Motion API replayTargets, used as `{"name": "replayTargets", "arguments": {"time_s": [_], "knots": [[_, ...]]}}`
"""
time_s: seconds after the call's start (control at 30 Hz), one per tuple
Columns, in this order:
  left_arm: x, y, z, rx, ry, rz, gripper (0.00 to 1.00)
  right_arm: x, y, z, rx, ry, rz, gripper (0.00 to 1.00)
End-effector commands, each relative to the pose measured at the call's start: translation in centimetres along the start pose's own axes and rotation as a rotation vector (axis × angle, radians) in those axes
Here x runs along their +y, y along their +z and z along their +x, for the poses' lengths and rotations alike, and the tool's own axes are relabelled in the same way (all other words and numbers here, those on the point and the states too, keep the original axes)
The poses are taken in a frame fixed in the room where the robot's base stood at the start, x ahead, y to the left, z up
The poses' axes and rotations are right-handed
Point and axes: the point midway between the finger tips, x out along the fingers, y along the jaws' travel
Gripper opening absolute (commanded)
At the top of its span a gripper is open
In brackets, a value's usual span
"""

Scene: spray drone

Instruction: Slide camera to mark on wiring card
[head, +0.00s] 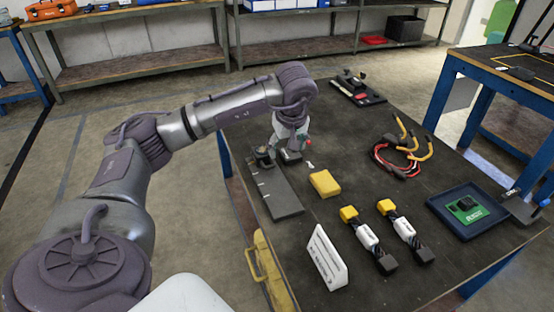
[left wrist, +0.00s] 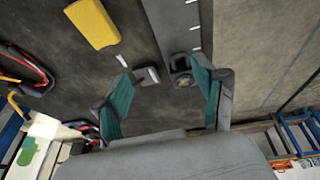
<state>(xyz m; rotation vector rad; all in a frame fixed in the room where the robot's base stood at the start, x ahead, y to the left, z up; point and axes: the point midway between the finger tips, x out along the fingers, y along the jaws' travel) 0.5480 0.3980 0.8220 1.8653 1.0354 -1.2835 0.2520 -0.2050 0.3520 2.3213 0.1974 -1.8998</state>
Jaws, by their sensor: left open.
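The camera (head: 264,155), a small dark block, sits at the far end of a grey rail (head: 277,195) with white tick marks. In the left wrist view the camera (left wrist: 183,78) shows a round lens-like face, on the marked rail (left wrist: 176,25). My left gripper (head: 291,150) is at that end of the rail. In the left wrist view the open gripper (left wrist: 161,68) has its teal fingers apart, with the camera nearer the right finger; I cannot tell whether they touch. A white card with printed lines (head: 327,258), likely the wiring card, is propped near the table's front.
A yellow block (head: 325,184) lies right of the rail. Two connector leads (head: 367,237) (head: 405,231), a cable bundle (head: 397,158) and a blue tray (head: 450,228) with a green board (head: 466,210) lie farther right. A small grey block (left wrist: 147,75) lies beside the camera.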

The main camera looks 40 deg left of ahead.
Motion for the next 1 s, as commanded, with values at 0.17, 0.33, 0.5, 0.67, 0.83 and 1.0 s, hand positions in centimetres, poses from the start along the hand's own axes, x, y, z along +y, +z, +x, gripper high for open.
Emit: {"name": "replayTargets", "arguments": {"time_s": [0.17,0.33,0.5,0.67,0.83,1.0], "knots": [[-2.0,-2.7,-0.4,0.072,-0.081,-0.003,0.70,-0.1,0.2,0.3,-0.001,-0.001,0.000,0.40],[-2.3,-2.7,2.0,0.069,-0.084,-0.003,0.70,0.0,-0.5,-0.3,0.006,0.000,0.001,0.40],[-2.6,-2.8,5.7,0.067,-0.084,-0.003,0.70,0.1,-1.5,-1.6,0.015,0.001,0.003,0.40],[-2.8,-3.0,9.0,0.067,-0.081,-0.003,0.70,0.2,-2.5,-3.0,0.025,0.003,0.004,0.40],[-2.9,-3.3,11.5,0.067,-0.079,-0.003,0.70,0.2,-3.1,-4.2,0.030,0.003,0.005,0.40],[-3.0,-3.4,12.8,0.067,-0.078,-0.003,0.70,0.2,-3.4,-4.9,0.033,0.004,0.006,0.40]]}}
